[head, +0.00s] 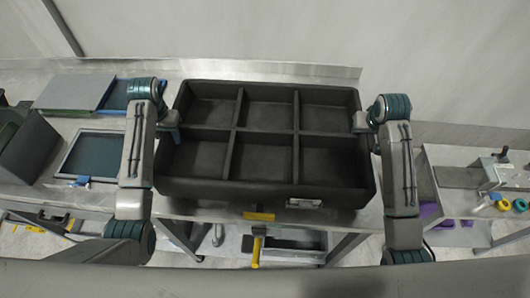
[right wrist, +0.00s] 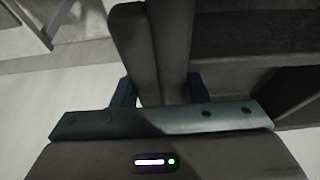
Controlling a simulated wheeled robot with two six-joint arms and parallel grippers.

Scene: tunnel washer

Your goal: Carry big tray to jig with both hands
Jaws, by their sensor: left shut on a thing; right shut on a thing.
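The big tray (head: 265,187) is black with six empty compartments and shows in the middle of the head view. It looks roughly level over the bench's front part. My left gripper (head: 174,130) is shut on its left wall. My right gripper (head: 360,122) is shut on its right wall. In the right wrist view the dark tray wall (right wrist: 172,45) runs between the two fingers of my right gripper (right wrist: 155,92). The fingertips are partly hidden in the head view. I cannot tell which thing is the jig.
A metal bench (head: 185,208) lies under and left of the tray. Framed panels (head: 92,155) lie on it at left. A side table (head: 455,178) with purple, yellow and teal items stands at right. A yellow-handled thing (head: 258,215) is at the bench's front edge.

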